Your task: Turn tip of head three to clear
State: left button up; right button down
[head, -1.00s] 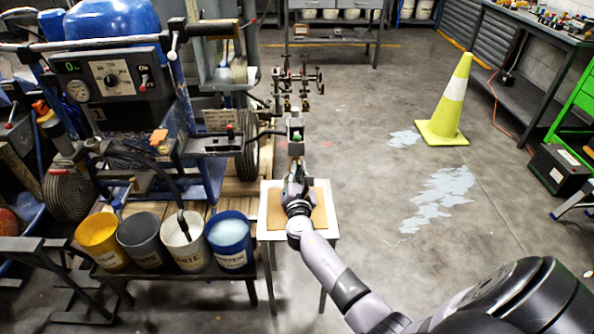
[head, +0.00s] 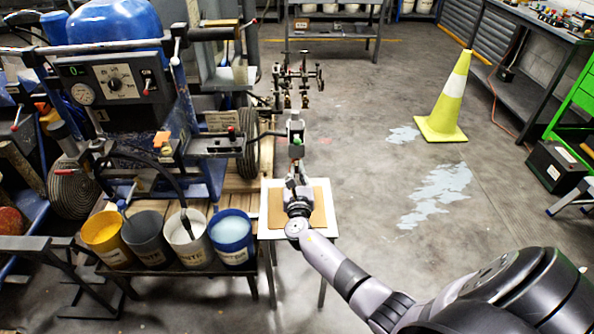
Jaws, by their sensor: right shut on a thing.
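The line striper (head: 120,85) stands at the left, with its spray heads (head: 298,80) on a bar at its right side. Which number this head bears cannot be read. My left gripper is out of view.
The stand (head: 329,229) with a brown sheet lies under my right wrist. Several paint buckets (head: 232,236) stand on a low bench to its left. A yellow-green cone (head: 449,97) and a dark workbench (head: 535,90) are at the right.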

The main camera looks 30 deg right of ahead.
jog(key=c, duration=1.6)
grip_release()
jog(key=shift+c, duration=0.2)
jog(key=shift+o, duration=0.3)
jog(key=o, duration=0.5)
jog(key=shift+s, duration=0.1)
jog(key=shift+p+v, duration=0.6)
jog(key=shift+v, duration=0.55)
jog(key=p+v, duration=0.1)
jog(key=v, duration=0.3)
jog(key=shift+s+a, duration=0.1)
jog(key=shift+s, duration=0.15)
